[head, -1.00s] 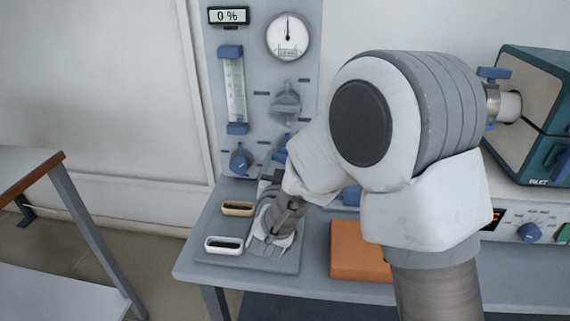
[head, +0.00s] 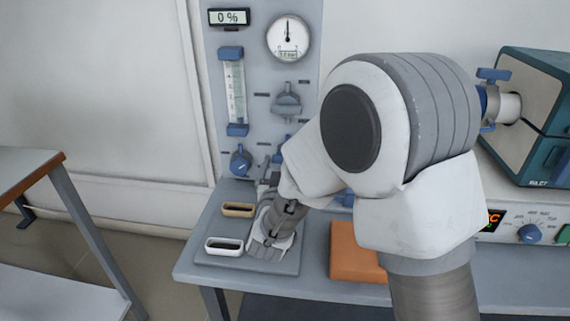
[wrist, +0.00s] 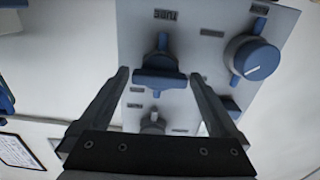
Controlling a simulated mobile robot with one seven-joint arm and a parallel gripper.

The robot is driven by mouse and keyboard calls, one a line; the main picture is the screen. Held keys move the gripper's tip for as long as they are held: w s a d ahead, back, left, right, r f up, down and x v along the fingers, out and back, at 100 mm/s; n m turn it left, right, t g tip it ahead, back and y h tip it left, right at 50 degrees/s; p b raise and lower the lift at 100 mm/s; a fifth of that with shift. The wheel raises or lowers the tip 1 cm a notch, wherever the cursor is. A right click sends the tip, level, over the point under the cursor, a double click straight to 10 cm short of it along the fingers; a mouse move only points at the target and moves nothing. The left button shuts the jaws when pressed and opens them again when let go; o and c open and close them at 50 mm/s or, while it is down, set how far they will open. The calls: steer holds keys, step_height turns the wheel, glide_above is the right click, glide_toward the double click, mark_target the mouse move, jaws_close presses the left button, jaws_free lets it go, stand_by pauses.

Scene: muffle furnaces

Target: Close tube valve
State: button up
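The tube valve is a blue bar handle (wrist: 158,78) on the grey panel, beside a label that seems to read "TUBE" in the wrist view. My gripper (wrist: 158,76) is open, with one dark finger on each side of the handle. I cannot tell whether either finger touches it. In the head view my gripper (head: 268,172) is at the lower part of the panel, and my arm partly hides it. A blue part of a valve (head: 281,153) shows just above it.
The panel carries a flow meter (head: 234,90), a gauge (head: 288,38) and a grey valve (head: 287,100). An orange block (head: 356,258) lies on the bench.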

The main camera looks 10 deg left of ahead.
steer(key=s+d+p, duration=0.1)
steer(key=s+p, duration=0.5)
steer(key=s, duration=1.1)
steer(key=shift+s, duration=0.2)
steer(key=shift+w+r, duration=0.1)
